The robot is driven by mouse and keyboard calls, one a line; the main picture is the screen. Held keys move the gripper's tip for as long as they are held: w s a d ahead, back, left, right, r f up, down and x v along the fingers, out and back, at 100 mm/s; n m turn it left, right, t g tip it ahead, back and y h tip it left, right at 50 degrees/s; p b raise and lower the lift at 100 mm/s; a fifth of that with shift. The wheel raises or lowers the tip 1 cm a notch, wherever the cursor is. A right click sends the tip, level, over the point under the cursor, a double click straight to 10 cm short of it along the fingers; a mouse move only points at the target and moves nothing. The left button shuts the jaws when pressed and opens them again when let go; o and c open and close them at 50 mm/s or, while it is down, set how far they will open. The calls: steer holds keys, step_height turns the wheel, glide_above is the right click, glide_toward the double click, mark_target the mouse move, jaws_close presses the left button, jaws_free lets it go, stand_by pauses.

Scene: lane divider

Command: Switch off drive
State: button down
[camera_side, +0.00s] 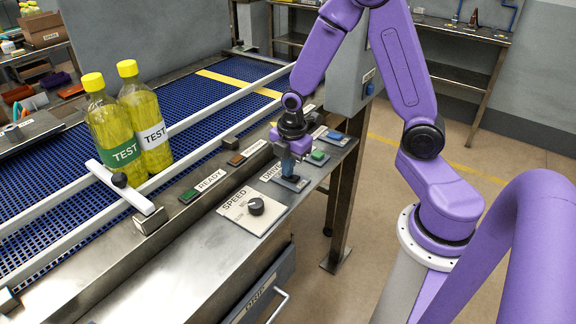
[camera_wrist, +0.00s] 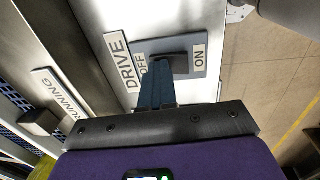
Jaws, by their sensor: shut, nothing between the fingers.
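The drive switch shows in the wrist view as a dark rocker (camera_wrist: 178,60) on a grey-blue plate (camera_wrist: 211,42), between an OFF label (camera_wrist: 142,64) and an ON label (camera_wrist: 198,58). A DRIVE label (camera_wrist: 117,61) lies beside the plate. My gripper (camera_wrist: 159,66) is shut and empty, its blue fingertips at the OFF end of the rocker. I cannot tell whether they touch it, and they hide part of that end. In the side view my gripper (camera_side: 289,174) points down over the switch plate (camera_side: 297,185), next to the DRIVE label (camera_side: 270,172).
A speed knob (camera_side: 256,206), a green button (camera_side: 318,156) and a blue button (camera_side: 336,135) share the panel. A green lamp (camera_side: 188,196) and an orange lamp (camera_side: 236,160) line the conveyor edge. Two yellow TEST bottles (camera_side: 153,130) stand by a white bar (camera_side: 125,190) on the blue belt (camera_side: 215,104).

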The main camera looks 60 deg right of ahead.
steer(key=shift+s+r, duration=0.1)
steer(key=shift+s, duration=0.7)
steer(key=shift+r, duration=0.15)
step_height(320, 180, up, 14)
steer(key=s, duration=0.1)
steer(key=shift+s, duration=0.3)
steer(key=shift+f, duration=0.2)
